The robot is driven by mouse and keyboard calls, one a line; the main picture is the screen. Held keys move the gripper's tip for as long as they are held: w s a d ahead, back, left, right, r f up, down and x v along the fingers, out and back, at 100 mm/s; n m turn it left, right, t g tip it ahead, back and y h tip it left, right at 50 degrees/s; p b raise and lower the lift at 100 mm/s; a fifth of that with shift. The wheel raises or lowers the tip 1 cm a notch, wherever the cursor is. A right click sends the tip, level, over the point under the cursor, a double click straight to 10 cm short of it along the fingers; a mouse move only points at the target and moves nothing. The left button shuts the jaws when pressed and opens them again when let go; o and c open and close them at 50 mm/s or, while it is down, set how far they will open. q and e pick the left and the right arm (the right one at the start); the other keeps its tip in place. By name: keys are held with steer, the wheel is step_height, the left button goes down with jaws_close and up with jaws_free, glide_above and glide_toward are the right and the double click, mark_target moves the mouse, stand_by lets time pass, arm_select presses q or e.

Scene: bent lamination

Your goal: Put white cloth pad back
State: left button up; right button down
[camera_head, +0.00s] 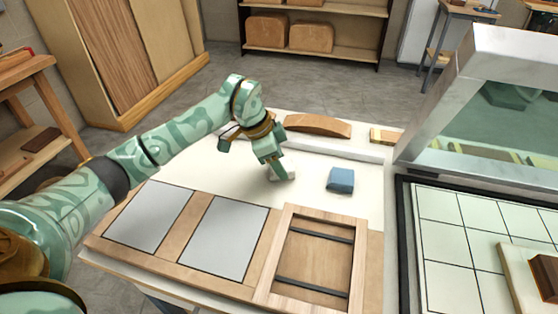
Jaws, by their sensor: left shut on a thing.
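My left gripper (280,174) reaches in from the left and points down at the pale worktable. It is shut on a small whitish piece (290,176), which looks like the white cloth pad. The fingers hide most of the pad, and it is at or very near the table surface. I cannot tell whether it touches. My right gripper is not in view.
A blue block (340,180) lies right of the gripper. A curved wooden piece (318,125) is behind. Two grey sheets (150,217) and a wooden frame (315,258) lie in front. A framed glass lid (490,110) stands open at right. Pale table around the gripper is clear.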

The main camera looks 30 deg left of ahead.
arm_select(q)
steer(key=o, duration=0.9)
steer(key=shift+f, duration=0.1)
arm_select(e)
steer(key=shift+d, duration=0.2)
arm_select(q)
steer(key=p+v, duration=0.4)
steer(key=v, duration=0.8)
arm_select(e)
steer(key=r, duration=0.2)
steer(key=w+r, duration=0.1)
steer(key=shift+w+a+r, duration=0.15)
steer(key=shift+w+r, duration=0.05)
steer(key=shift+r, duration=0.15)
